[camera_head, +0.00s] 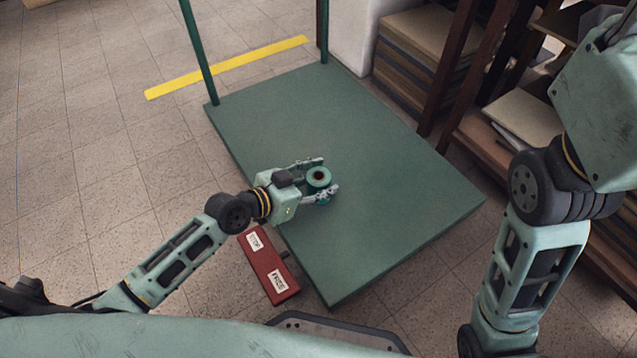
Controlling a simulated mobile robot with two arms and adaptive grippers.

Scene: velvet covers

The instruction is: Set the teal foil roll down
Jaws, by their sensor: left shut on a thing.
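The teal foil roll (319,177) is a short cylinder with a dark hole in its top, held upright. My left gripper (318,182) is shut on it, one finger on its far side and one on its near side. Roll and gripper are over the left part of a flat green platform (370,130). I cannot tell whether the underside of the roll touches the platform. My right arm comes down along the right side of the picture, and its gripper does not show.
The rest of the platform top is bare. Two green posts (199,52) rise at its far end. A red box with white labels (267,266) lies beside its left edge. A wooden shelf (490,140) with boards stands at the right. A yellow stripe (228,67) marks the tiled floor.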

